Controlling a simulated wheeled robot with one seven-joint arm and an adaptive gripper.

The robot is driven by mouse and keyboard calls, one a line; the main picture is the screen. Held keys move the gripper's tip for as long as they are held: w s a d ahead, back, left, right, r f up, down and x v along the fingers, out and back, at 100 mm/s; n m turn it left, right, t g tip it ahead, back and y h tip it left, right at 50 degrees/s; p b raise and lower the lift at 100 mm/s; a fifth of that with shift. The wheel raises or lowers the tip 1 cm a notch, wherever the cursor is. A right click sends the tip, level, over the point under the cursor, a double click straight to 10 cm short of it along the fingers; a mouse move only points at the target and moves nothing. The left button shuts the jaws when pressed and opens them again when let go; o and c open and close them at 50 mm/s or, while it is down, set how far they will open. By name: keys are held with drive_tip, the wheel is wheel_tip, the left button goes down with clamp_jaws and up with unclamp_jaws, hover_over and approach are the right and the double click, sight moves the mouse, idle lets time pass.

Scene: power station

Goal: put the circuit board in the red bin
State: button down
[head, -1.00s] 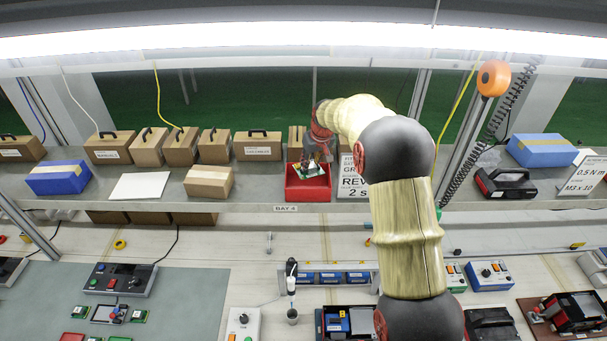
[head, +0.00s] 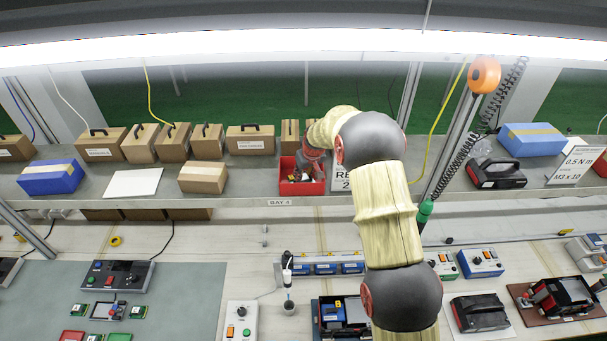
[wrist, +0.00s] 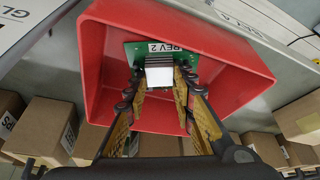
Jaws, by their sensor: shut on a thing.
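The red bin (head: 302,188) stands on the raised shelf, and its walls (wrist: 105,80) surround my gripper's tips in the wrist view. The circuit board (wrist: 190,57) is green, with a "REV 2" label and a white block on it. My gripper (wrist: 158,82) is shut on the board's block, with one finger on each side. The board is within the bin's outline, near one wall; I cannot tell whether it touches the bin. In the head view my gripper (head: 301,174) is down at the bin's opening and mostly hides the board.
Brown boxes (head: 250,140) line the back of the shelf. The workbench below holds control boxes, tools and several other small boards (head: 138,312).

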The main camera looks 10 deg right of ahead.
drive_tip(key=shift+s, duration=0.1)
drive_tip(key=shift+f, duration=0.1)
drive_tip(key=c, duration=1.5)
unclamp_jaws()
